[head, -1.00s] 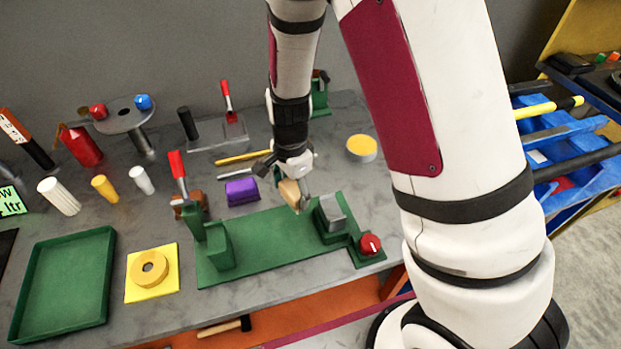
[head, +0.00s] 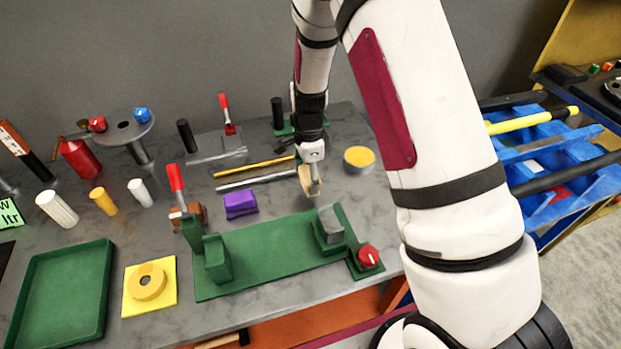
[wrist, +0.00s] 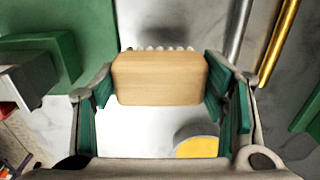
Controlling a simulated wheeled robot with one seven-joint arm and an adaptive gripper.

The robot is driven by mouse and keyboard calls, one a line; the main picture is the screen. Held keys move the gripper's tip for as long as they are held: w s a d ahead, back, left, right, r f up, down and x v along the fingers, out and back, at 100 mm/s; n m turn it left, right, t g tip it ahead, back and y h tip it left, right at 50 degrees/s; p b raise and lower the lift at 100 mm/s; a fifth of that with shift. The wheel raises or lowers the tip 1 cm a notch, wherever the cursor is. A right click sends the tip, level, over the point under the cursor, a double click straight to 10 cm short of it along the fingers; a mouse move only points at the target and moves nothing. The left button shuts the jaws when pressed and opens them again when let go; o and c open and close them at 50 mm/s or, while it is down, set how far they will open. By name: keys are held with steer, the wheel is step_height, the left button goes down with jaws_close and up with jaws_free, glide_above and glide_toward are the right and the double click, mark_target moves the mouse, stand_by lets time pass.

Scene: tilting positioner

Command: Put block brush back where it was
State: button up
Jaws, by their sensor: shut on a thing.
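The block brush (wrist: 160,78) has a light wooden block, with pale bristle tufts showing at its far edge in the wrist view. My gripper (wrist: 158,85) is shut on it, with a green-padded finger at each side. In the head view the brush (head: 308,182) hangs from my gripper (head: 312,172) over the grey bench, behind the right end of the green positioner base (head: 270,250). I cannot tell how high above the bench it is.
A round yellow-topped tin (head: 359,158) stands to the right of the brush. A steel rod (head: 255,181) and a brass rod (head: 254,167) lie to its left, beyond a purple block (head: 240,204). The positioner's grey jaw (head: 330,224) and red knob (head: 368,256) stand in front.

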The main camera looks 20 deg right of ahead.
steer(key=shift+w+d, duration=0.35)
steer(key=shift+w, duration=0.2)
steer(key=shift+w+d+f+p, duration=0.15)
steer(key=shift+f+p, duration=0.1)
steer(key=shift+f, duration=0.7)
steer(key=shift+w+d+f+p, duration=0.15)
steer(key=shift+f+p, duration=0.1)
steer(key=shift+f, duration=0.65)
steer(key=shift+a+f, duration=0.1)
steer(key=o, duration=1.2)
